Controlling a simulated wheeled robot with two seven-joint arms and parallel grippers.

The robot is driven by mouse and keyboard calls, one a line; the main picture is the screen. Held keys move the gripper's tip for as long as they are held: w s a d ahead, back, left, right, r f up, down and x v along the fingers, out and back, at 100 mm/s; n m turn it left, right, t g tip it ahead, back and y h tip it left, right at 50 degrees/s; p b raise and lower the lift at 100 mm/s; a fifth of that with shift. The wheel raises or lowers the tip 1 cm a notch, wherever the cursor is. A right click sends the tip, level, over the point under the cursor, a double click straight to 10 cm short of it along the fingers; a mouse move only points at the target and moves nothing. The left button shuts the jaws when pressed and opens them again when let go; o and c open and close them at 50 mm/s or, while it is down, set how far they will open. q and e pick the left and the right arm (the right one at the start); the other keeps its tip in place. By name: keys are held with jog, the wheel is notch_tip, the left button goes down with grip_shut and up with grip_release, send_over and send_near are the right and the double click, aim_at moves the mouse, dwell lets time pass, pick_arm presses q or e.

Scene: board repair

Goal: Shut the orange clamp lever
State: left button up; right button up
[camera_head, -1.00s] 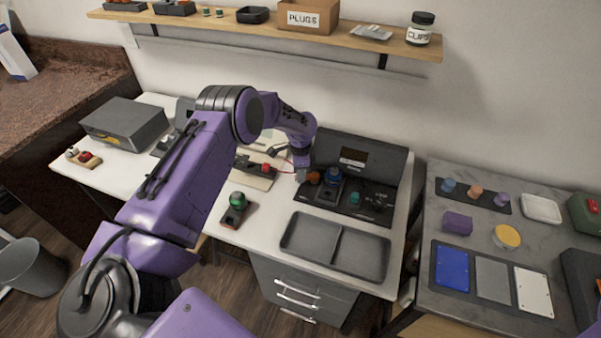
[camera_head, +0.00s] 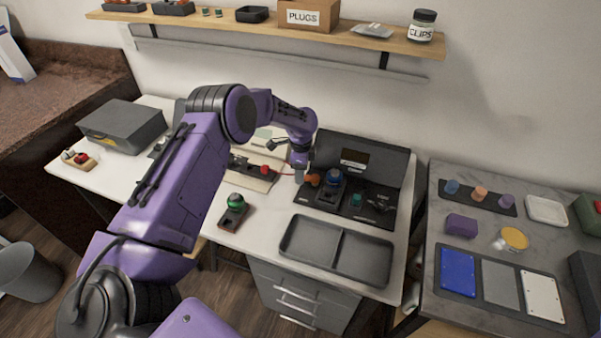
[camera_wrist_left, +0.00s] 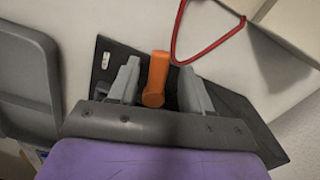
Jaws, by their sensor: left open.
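The orange clamp lever (camera_wrist_left: 155,80) shows in the left wrist view between the two grey fingers of my left gripper (camera_wrist_left: 160,88). Its rounded end is near the gripper body, and a gap shows between the lever and each finger. In the head view the orange lever (camera_head: 312,180) is at the left end of the dark test fixture (camera_head: 325,204), right beside my left gripper (camera_head: 299,177). My left gripper is open and points down over the bench. Most of the clamp below the lever is hidden. My right gripper is in neither view.
A grey two-part tray (camera_head: 336,250) lies in front of the fixture. A red cable (camera_wrist_left: 205,55) curves close to the left gripper. A green-topped device (camera_head: 235,207) stands to the left. A shelf (camera_head: 270,28) runs above the bench.

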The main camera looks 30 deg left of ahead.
pick_arm(q)
notch_tip(320, 180, up, 10)
jog(key=b, duration=0.1)
jog(key=shift+b, duration=0.3)
